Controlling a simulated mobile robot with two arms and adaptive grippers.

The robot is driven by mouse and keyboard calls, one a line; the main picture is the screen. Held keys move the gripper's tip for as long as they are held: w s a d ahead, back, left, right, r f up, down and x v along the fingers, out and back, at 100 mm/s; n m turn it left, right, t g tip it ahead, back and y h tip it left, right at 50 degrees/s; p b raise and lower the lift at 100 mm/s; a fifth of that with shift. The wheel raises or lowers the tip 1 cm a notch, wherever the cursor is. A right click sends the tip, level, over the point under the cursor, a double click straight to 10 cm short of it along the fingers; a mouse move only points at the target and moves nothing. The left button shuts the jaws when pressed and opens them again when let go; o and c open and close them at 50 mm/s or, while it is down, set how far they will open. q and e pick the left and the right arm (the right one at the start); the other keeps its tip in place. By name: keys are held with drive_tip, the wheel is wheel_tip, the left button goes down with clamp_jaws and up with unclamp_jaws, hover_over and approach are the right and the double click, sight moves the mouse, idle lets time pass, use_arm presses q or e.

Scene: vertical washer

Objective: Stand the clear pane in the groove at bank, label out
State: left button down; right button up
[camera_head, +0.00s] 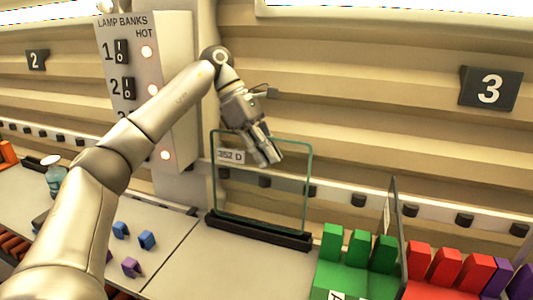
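The clear pane (262,195) with greenish edges stands upright in the middle of the head view. Its lower edge meets a dark slotted base (258,232) on the counter. A white label reading "352 D" (230,156) is on its upper left and faces me. My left gripper (268,161) reaches down at the pane's top edge, with its fingertips overlapping the upper part of the pane. I cannot tell whether the fingers grip it or stand slightly apart. My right gripper is not in view.
A lamp bank panel (147,90) with lit lamps stands behind my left arm. Another dark-edged pane (396,235) stands nearly edge-on between green blocks (357,248) and red blocks (447,266). Small blue clips (146,240) lie on the counter. The counter in front of the base is clear.

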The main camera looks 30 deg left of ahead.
use_arm(q)
drive_tip(key=shift+f, duration=0.25)
idle(0.4)
drive_tip(key=shift+s+f+b, duration=0.15)
drive_tip(key=shift+f+b, duration=0.8)
drive_tip(key=shift+f, duration=0.05)
idle(0.9)
drive_tip(key=shift+w+p, duration=0.25)
drive_tip(key=shift+p, duration=0.15)
idle(0.8)
drive_tip(key=c, duration=1.6)
unclamp_jaws()
drive_tip(key=shift+o, duration=0.2)
drive_tip(key=shift+f, duration=0.15)
wheel_tip(320, 180, up, 10)
drive_tip(key=shift+f, duration=0.1)
drive_tip(key=shift+r, duration=0.2)
